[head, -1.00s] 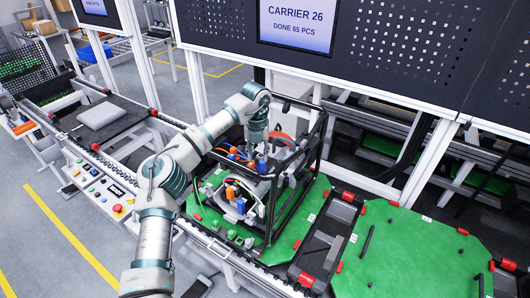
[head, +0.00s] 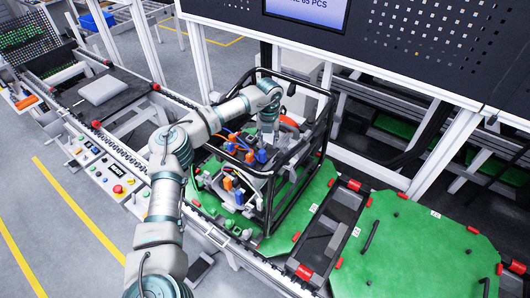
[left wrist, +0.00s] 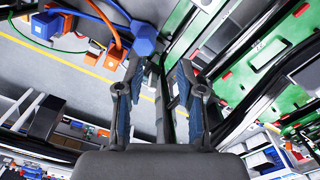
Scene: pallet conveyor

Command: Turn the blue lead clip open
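My left gripper (head: 267,138) reaches down inside the black frame of the engine-like unit (head: 287,172). In the left wrist view its two fingers (left wrist: 160,68) are apart, with nothing between them. A blue clip (left wrist: 143,38) on a blue lead is just beyond the left fingertip; I cannot tell whether they touch. In the head view a blue clip (head: 261,156) is just below the gripper, beside an orange one (head: 249,158). Another blue clip (left wrist: 40,26) is at the upper left of the wrist view. Whether the clips are turned open is too small to tell. My right gripper is not in view.
The black tube frame (head: 322,140) surrounds the unit on the green pallet (head: 290,222). More orange and blue connectors (head: 227,183) sit at its lower front. A button panel (head: 118,188) is at left. A second green plate (head: 420,240) lies at right, mostly clear.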

